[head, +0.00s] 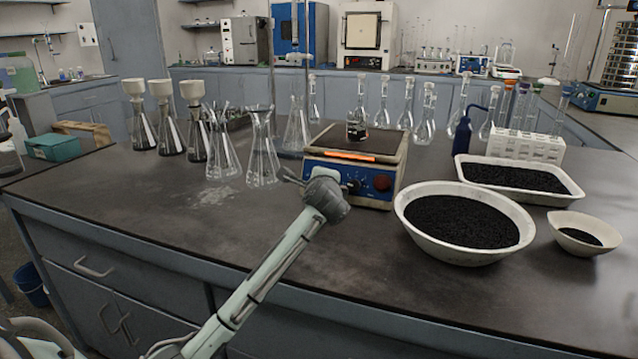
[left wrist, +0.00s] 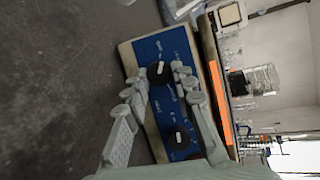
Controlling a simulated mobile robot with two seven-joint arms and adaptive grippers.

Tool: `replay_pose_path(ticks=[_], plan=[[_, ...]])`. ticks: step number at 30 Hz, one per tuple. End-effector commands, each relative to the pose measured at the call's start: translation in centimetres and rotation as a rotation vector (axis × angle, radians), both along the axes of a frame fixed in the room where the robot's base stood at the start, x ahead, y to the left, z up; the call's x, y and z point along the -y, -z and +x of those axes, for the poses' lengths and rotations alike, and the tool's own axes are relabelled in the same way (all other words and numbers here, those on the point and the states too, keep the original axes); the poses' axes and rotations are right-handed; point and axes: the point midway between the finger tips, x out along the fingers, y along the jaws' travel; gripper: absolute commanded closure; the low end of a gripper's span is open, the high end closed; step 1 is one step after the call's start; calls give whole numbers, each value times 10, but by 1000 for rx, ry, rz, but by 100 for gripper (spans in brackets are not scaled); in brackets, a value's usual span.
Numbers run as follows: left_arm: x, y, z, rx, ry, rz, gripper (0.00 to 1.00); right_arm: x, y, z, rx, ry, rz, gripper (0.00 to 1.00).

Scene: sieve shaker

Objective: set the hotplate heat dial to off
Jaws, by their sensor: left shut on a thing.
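The hotplate (head: 322,158) stands on the dark bench with a flask (head: 357,122) on its top. Its blue front panel also shows sideways in the left wrist view (left wrist: 150,50). The panel carries two dark dials. My left gripper (head: 347,190) is at the left dial, which is mostly hidden in the head view. In the left wrist view, the left gripper's fingers (left wrist: 157,80) are on both sides of that dial (left wrist: 158,72), shut on it. The other dial (left wrist: 178,137) is clear of the fingers. Panel lettering is too small to read surely. My right gripper is not in view.
An orange strip (head: 350,156) shows on the hotplate's front. A white bowl of black grains (head: 415,233) stands close to its right, with a white tray (head: 575,193) behind. Glass flasks (head: 263,165) stand to its left. The front left bench top is clear.

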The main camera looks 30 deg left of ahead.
Motion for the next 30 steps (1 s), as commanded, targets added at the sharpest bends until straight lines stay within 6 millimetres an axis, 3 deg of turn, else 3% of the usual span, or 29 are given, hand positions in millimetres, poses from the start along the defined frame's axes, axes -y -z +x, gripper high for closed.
replay_pose_path(ticks=[12, 30], plan=[[0, -1, 1, 48, -84, -208, 100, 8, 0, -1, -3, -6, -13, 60], [0, -2, 1, 57, -102, -248, 100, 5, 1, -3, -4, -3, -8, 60]])
